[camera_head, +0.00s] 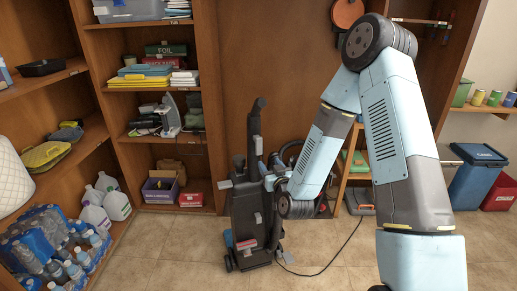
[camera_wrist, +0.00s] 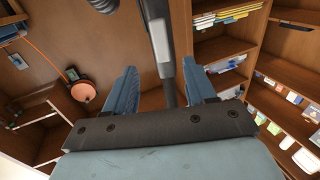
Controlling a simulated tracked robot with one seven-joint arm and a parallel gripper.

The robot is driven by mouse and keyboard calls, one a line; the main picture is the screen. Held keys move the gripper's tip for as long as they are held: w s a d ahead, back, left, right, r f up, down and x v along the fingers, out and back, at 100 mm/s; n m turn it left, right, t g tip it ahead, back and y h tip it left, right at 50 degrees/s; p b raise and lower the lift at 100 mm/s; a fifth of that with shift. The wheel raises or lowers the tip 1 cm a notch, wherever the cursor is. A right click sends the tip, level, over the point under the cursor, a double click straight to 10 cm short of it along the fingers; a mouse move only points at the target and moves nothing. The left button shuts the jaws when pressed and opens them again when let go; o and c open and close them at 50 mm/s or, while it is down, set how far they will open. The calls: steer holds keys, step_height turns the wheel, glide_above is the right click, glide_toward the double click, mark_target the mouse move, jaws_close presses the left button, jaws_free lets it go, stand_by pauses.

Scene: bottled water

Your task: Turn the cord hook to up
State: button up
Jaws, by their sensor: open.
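A dark upright vacuum cleaner (camera_head: 250,215) stands on the tiled floor in the head view, its handle (camera_head: 256,118) pointing up. A small grey piece (camera_head: 259,146) on the handle's upper part may be the cord hook; I cannot tell which way it points. In the wrist view, the dark pole (camera_wrist: 168,90) with a light grey piece (camera_wrist: 161,42) on it shows between and beyond my fingers. My gripper (camera_wrist: 160,72) is open and empty, its two blue fingers on either side of the pole's line. Whether they touch it is unclear. My arm partly hides the cleaner's right side.
Wooden shelves with boxes and a sewing-machine-like item (camera_head: 170,116) stand behind and left. Water bottles (camera_head: 55,245) and white jugs (camera_head: 105,200) are at left. A dark cord (camera_head: 330,262) lies on the floor. A blue bin (camera_head: 476,178) stands at right. Front floor is clear.

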mark_target(259, 148)
steer(key=x, duration=1.3)
steer(key=shift+w, duration=0.25)
steer(key=shift+c, duration=0.4)
steer(key=shift+a, duration=0.1)
steer(key=c, duration=0.9)
